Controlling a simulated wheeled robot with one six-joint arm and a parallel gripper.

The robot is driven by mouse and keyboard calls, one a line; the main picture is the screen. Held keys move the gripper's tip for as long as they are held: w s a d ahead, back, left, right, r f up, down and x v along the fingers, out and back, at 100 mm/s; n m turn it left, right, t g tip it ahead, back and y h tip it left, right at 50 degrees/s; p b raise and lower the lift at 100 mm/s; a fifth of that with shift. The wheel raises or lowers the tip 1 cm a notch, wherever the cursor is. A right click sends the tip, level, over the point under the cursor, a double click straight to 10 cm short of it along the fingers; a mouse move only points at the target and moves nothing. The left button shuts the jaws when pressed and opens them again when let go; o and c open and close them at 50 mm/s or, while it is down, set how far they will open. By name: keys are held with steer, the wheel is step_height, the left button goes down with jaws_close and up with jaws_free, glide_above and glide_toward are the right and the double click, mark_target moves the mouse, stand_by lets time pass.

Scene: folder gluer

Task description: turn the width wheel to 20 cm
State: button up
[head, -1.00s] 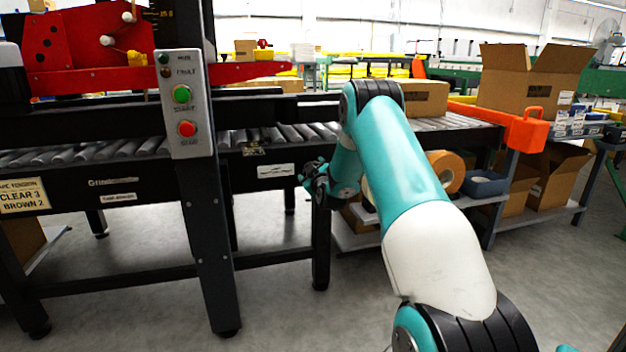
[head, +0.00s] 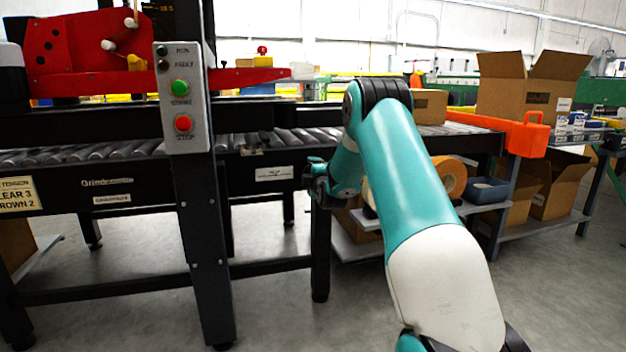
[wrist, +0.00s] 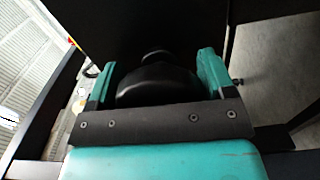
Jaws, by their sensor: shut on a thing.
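My gripper (head: 316,182) is at the side of the black conveyor frame, below the roller edge. In the wrist view its two teal fingers (wrist: 157,68) are on either side of a rounded black part (wrist: 157,88) with a small knob on top, and they are shut on it. It looks like the width wheel, but its rim and any markings are hidden. In the head view my gripper and arm cover the wheel. A dark display (head: 166,10) with small yellow characters is cut off at the top; I cannot read it surely.
A grey control panel (head: 182,98) with a green and a red button stands on a black post left of my gripper. The roller conveyor (head: 80,153) runs behind. An orange guard (head: 520,135), an open carton (head: 525,88) and a lower shelf are at right. Grey floor is open in front.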

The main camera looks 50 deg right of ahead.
steer(key=shift+f+n, duration=0.1)
steer(key=shift+n, duration=0.4)
steer(key=o, duration=0.9)
steer(key=b+v, duration=0.4)
steer(key=v, duration=1.3)
steer(key=shift+s, duration=0.2)
